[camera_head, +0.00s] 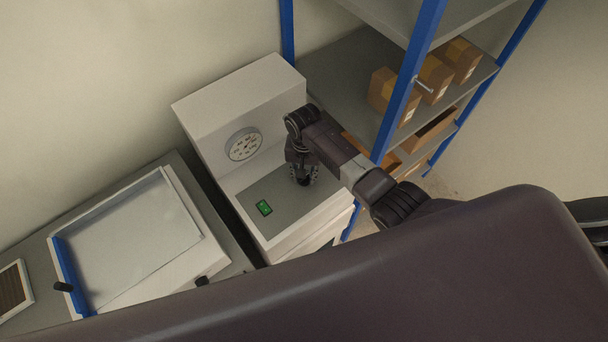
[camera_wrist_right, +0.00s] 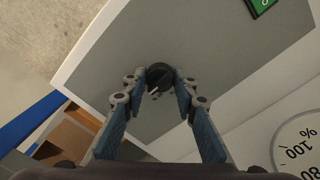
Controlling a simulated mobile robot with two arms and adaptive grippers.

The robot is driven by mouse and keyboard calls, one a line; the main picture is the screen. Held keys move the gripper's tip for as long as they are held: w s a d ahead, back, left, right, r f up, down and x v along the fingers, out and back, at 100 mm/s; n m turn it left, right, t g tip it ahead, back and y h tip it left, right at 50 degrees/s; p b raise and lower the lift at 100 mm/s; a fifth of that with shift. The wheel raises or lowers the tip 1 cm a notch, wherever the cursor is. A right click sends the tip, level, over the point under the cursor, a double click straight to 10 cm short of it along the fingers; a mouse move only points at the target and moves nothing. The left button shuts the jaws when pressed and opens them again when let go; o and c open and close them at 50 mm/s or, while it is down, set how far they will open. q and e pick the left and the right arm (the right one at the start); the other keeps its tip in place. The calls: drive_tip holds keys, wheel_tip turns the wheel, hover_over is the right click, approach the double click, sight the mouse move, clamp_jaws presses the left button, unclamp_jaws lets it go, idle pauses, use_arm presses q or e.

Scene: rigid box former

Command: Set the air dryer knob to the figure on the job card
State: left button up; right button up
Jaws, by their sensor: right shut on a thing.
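The air dryer is a white cabinet (camera_head: 240,97) with a grey panel (camera_head: 248,197) on its lower front step. A round white dial (camera_head: 243,145) with dark marks is on its upright face; part of it shows in the right wrist view (camera_wrist_right: 301,146), with "100" and "%" readable. A small green display (camera_head: 264,207) is on the panel. My right gripper (camera_head: 304,179) is over the panel, its fingers closed around the black knob (camera_wrist_right: 159,76). The knob has a light pointer line. I cannot make out a job card. My left gripper is not in view.
A blue-posted shelf rack (camera_head: 400,95) with cardboard boxes (camera_head: 434,78) stands right of the dryer. A bench with a white tray-like unit (camera_head: 187,197) with a blue edge is at left. My own dark body part fills the lower foreground.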

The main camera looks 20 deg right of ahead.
drive_tip(key=shift+w+r, duration=0.1)
drive_tip(key=shift+w, duration=0.05)
drive_tip(key=o, duration=1.2)
drive_tip(key=shift+c, duration=0.2)
wheel_tip(320, 180, up, 12)
